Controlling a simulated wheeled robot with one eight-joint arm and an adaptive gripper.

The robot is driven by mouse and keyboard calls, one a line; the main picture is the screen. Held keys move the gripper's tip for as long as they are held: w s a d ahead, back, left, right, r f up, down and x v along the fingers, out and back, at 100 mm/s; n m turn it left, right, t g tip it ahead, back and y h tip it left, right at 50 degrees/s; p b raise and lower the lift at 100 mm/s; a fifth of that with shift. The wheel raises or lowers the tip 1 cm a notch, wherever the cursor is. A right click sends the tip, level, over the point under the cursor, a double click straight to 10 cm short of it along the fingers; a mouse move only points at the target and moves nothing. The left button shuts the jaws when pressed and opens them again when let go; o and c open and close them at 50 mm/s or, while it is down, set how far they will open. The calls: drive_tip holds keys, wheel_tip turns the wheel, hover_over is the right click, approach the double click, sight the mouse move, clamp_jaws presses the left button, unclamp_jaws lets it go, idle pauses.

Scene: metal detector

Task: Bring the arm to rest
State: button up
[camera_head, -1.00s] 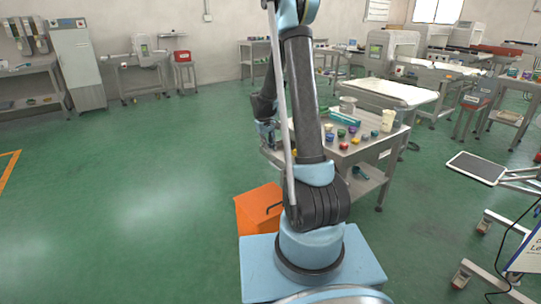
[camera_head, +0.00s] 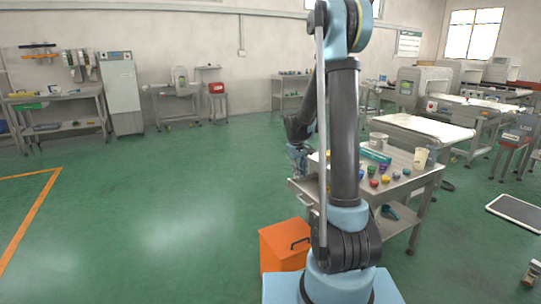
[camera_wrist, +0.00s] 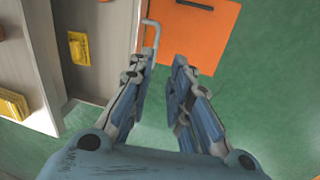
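My arm stands upright in the head view, in front of a grey work cart. My gripper (camera_head: 299,168) hangs at the cart's left side, small and partly dark in that view. In the wrist view my gripper (camera_wrist: 164,65) has its two blue-padded fingers apart, with a gap between them and nothing held. Beyond the fingertips lie the green floor and an orange box (camera_wrist: 190,32) with a metal handle; the fingers appear apart from it.
The grey cart (camera_head: 425,178) carries small coloured items, a cream cup (camera_head: 420,158) and a white container (camera_head: 378,140). The orange box (camera_head: 282,248) stands on the floor beside my base. Open green floor lies to the left; benches line the back wall.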

drive_tip(key=s+d+r+m, duration=0.1)
drive_tip(key=s+r, duration=0.2)
drive_tip(key=s, duration=0.4)
drive_tip(key=s+d+r+y, duration=0.1)
drive_tip(key=s+r, duration=0.2)
drive_tip(key=s, duration=0.3)
drive_tip(key=s+d+r+m, duration=0.1)
drive_tip(key=s+r, duration=0.2)
drive_tip(key=s, duration=0.4)
drive_tip(key=s+f+m, duration=0.1)
drive_tip(key=s+f, duration=0.1)
drive_tip(key=s, duration=0.7)
drive_tip(key=s+f+m+t, duration=0.1)
drive_tip(key=s+f, duration=0.2)
drive_tip(key=s, duration=0.5)
drive_tip(key=shift+s+f+m+y, duration=0.3)
drive_tip(key=shift+s+y, duration=0.05)
drive_tip(key=shift+y, duration=0.05)
drive_tip(key=shift+w, duration=0.1)
drive_tip(key=shift+w+f, duration=0.2)
drive_tip(key=shift+w, duration=0.15)
